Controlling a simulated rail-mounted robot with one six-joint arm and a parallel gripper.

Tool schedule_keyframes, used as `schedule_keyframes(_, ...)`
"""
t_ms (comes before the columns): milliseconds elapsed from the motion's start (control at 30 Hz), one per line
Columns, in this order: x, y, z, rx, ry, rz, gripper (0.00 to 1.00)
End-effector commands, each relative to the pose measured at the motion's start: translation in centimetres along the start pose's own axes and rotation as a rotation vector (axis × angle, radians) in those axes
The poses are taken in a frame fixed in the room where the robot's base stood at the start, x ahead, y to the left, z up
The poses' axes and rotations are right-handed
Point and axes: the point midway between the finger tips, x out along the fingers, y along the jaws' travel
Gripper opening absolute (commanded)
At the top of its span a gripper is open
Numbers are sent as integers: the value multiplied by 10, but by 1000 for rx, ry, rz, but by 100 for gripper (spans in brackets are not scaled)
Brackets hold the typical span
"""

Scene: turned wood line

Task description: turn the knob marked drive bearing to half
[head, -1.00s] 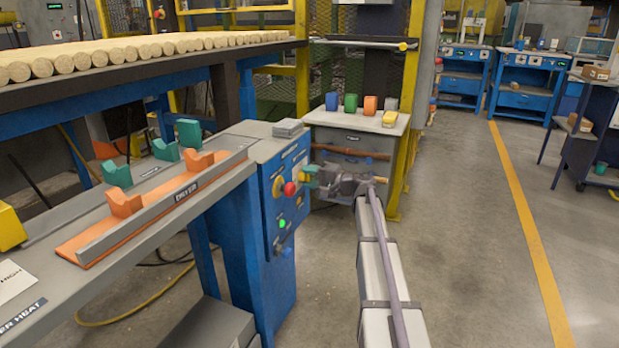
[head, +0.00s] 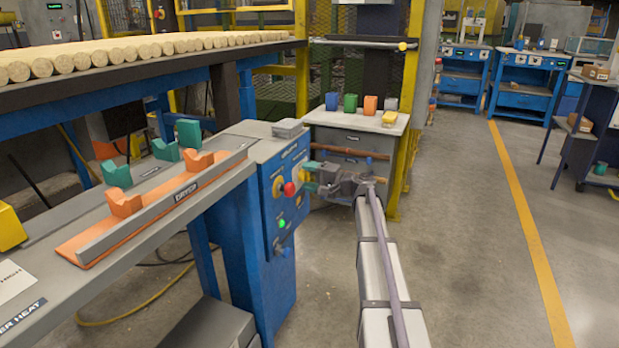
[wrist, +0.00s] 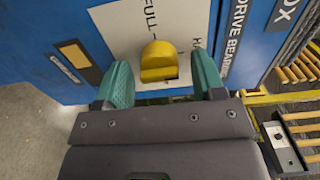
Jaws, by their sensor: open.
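The yellow knob (wrist: 159,62) is in the middle of the wrist view, on a white dial plate (wrist: 122,28) on a blue panel. The label "DRIVE BEARING" (wrist: 234,35) stands to the right of the dial. My gripper (wrist: 161,66) is open, with one green finger on each side of the knob and a visible gap to each. Which mark the knob points to I cannot tell. In the head view my gripper (head: 312,177) is at the panel's right side.
The blue control box (head: 268,260) also carries a red button (head: 290,189) and a green lamp (head: 282,224). A grey cabinet (head: 340,120) with coloured blocks stands behind my gripper. The floor to the right is clear.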

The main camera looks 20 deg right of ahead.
Motion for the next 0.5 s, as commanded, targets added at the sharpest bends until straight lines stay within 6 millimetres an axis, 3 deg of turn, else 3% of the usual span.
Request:
schedule_keyframes(167, -22, 0, 0, 0, 3, 0, 63)
schedule_keyframes(400, -82, 0, 1, 0, 3, 0, 63)
schedule_keyframes(500, -99, 0, 0, 0, 1, 0, 63)
